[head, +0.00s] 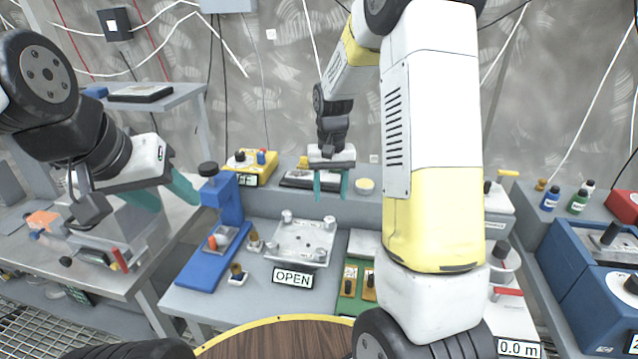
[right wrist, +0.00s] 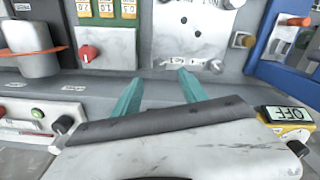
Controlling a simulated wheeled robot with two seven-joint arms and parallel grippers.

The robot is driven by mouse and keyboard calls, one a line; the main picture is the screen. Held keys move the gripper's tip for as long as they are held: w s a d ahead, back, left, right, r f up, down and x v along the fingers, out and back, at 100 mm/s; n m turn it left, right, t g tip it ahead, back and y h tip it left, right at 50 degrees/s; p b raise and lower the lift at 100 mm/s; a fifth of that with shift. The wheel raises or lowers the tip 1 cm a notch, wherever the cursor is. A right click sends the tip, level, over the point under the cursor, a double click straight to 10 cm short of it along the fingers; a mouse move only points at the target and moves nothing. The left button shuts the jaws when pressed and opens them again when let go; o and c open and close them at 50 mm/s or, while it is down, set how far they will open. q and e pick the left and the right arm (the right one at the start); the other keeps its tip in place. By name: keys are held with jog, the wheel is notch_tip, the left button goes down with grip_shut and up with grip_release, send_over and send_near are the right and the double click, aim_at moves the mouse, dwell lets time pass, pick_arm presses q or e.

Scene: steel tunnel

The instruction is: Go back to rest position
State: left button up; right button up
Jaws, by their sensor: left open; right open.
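My left gripper (head: 168,192) is at the left of the head view, with teal fingers apart and nothing between them. It is in the air left of the blue press. My right gripper (head: 331,186) is in the middle of the head view, above the back of the grey workbench (head: 190,294), fingers pointing down. In the right wrist view its two teal fingers (right wrist: 160,92) are apart and empty. My right arm's large white and yellow link covers part of the bench to the right.
A blue press (head: 228,205) and a metal plate fixture (head: 301,240) with an OPEN sign (head: 292,277) stand on the bench. A yellow box (head: 250,163) is behind them. A blue machine (head: 590,265) stands at the right. A round wooden top (head: 285,341) is at the front.

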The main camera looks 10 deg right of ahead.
jog(key=s+r+t+y, duration=0.1)
jog(key=s+r+t, duration=0.2)
jog(key=s+r, duration=0.75)
jog(key=s+a+r+n+t, duration=0.1)
jog(key=s+r, duration=0.3)
jog(key=s, duration=0.2)
jog(key=s+a+r+t+y, duration=0.1)
jog(key=s+r+t, duration=0.1)
jog(key=s, duration=0.4)
jog(key=shift+s+r+n, duration=0.2)
jog(key=shift+r+n, duration=0.2)
jog(key=shift+r, duration=0.45)
